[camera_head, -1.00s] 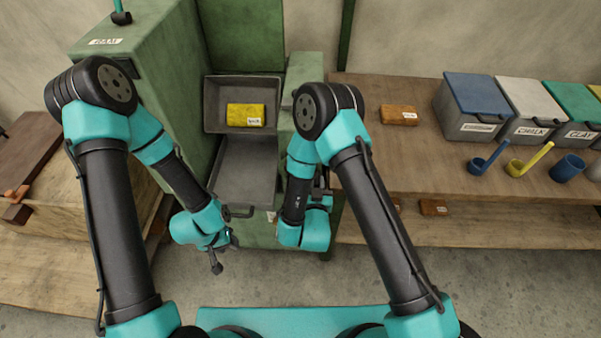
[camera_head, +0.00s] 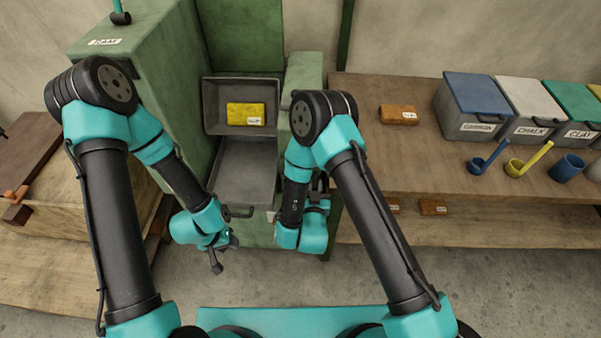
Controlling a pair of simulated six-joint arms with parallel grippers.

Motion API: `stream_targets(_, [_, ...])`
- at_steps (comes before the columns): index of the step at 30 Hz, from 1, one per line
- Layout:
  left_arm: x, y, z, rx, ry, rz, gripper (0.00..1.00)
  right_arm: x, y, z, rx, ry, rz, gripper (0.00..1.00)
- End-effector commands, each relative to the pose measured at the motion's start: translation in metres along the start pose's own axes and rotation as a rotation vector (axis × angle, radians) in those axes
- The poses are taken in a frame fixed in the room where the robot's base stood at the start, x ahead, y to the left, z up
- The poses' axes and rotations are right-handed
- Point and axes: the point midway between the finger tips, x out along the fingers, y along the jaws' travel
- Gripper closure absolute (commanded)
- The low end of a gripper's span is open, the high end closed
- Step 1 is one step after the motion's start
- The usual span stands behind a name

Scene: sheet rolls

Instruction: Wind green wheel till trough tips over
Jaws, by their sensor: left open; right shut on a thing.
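A grey trough (camera_head: 213,105) sits in the green machine (camera_head: 150,75), tilted so its inside faces me. A yellow labelled block (camera_head: 246,114) lies in it. A grey tray (camera_head: 245,172) is below the trough. The green wheel does not show clearly; my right arm covers the machine's right side. My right gripper (camera_head: 320,182) is there, mostly hidden behind its own wrist. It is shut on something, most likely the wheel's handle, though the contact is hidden. My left gripper (camera_head: 217,264) is open and empty, in front of the machine's lower left, below the tray.
A wooden bench (camera_head: 440,160) on the right holds an orange-brown block (camera_head: 398,115), lidded bins such as a blue one (camera_head: 474,97), a yellow scoop (camera_head: 528,160) and a blue cup (camera_head: 568,168). A wooden table (camera_head: 60,220) stands at left. The floor in front is clear.

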Motion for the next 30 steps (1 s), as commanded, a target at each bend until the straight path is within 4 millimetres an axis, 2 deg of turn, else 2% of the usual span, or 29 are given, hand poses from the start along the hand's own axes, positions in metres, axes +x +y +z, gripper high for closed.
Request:
stream_targets(5, [0.0,0.0,0.0,0.0,0.0,0.0,0.58,0.0,-0.01,0.007,0.002,0.002,-0.011,1.0])
stream_targets(14, [0.0,0.0,0.0,0.0,0.0,0.0,0.58,0.001,-0.013,0.006,0.004,0.008,-0.015,0.96])
stream_targets(24, [0.0,0.0,0.0,0.0,0.0,0.0,0.58,0.001,-0.023,0.013,0.005,0.011,-0.016,0.82])
stream_targets(30, [0.0,0.0,0.0,0.0,0.0,0.0,0.58,0.002,-0.023,0.012,0.006,0.012,-0.015,0.81])
